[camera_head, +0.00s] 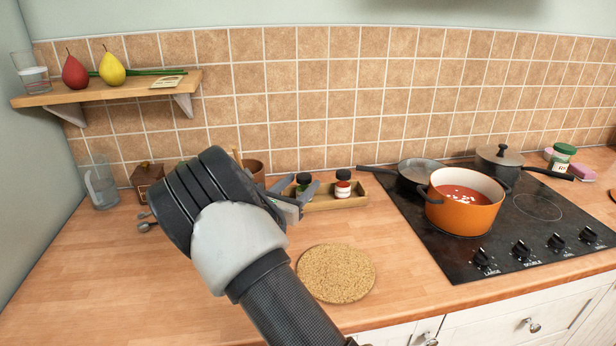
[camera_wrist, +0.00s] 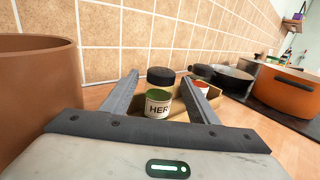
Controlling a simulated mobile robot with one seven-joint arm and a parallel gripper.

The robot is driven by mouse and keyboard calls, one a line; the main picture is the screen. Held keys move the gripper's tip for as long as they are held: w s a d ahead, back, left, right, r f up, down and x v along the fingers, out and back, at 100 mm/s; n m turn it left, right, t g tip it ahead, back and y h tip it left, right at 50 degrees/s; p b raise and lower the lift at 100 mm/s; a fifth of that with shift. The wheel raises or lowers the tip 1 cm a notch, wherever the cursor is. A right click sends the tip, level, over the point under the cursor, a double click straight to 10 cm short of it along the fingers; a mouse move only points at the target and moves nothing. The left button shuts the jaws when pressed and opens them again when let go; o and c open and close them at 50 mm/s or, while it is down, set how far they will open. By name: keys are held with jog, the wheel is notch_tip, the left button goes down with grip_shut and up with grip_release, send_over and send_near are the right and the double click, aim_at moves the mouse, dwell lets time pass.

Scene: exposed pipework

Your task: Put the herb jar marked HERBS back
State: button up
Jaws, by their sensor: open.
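The herb jar (camera_wrist: 157,101) is upright, with a dark lid, a green band and a white label reading "HER"; the rest of the word is hidden by the right finger. My gripper (camera_wrist: 160,78) is open, with one finger on each side of the jar in the wrist view. I cannot tell whether either finger touches it. In the head view the jar (camera_head: 303,180) shows behind my gripper (camera_head: 301,186), at the left end of a wooden tray (camera_head: 322,204). My fingers partly cover the jar and tray, so its base is hidden.
A red-labelled jar (camera_head: 343,186) stands in the tray to the right. A brown pot (camera_wrist: 38,85) is close on the left in the wrist view. The hob (camera_head: 420,215) holds an orange pot (camera_head: 465,212). A round cork mat (camera_head: 336,273) lies in front.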

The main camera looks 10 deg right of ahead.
aim_at(300, 185)
jog(key=v, duration=0.5)
jog(key=shift+s, duration=0.15)
jog(key=shift+s+r, duration=0.2)
jog(key=shift+s, duration=0.05)
jog(key=s+d+r+m+g+y, duration=0.1)
jog(key=s+d+r+m+g, duration=0.2)
jog(key=s+d+m+g, duration=0.35)
jog(key=s+d+r+m+g, duration=0.4)
jog(key=s+d+m, duration=0.45)
jog(key=s, duration=0.35)
jog(key=s+a+r+m+y, duration=0.1)
jog(key=s+a+m+y, duration=0.2)
jog(key=s, duration=0.3)
jog(key=s+a+r+m+t+y, duration=0.1)
jog(key=s+a+r+m+y, duration=0.1)
jog(key=s+m, duration=0.4)
jog(key=s+a+r+m+t+y, duration=0.1)
jog(key=s+a+m+y, duration=0.3)
jog(key=s, duration=0.4)
jog(key=shift+s+a+r+y, duration=0.25)
jog(key=shift+a+r+y, duration=0.35)
jog(key=shift+y, duration=0.1)
jog(key=shift+d, duration=0.15)
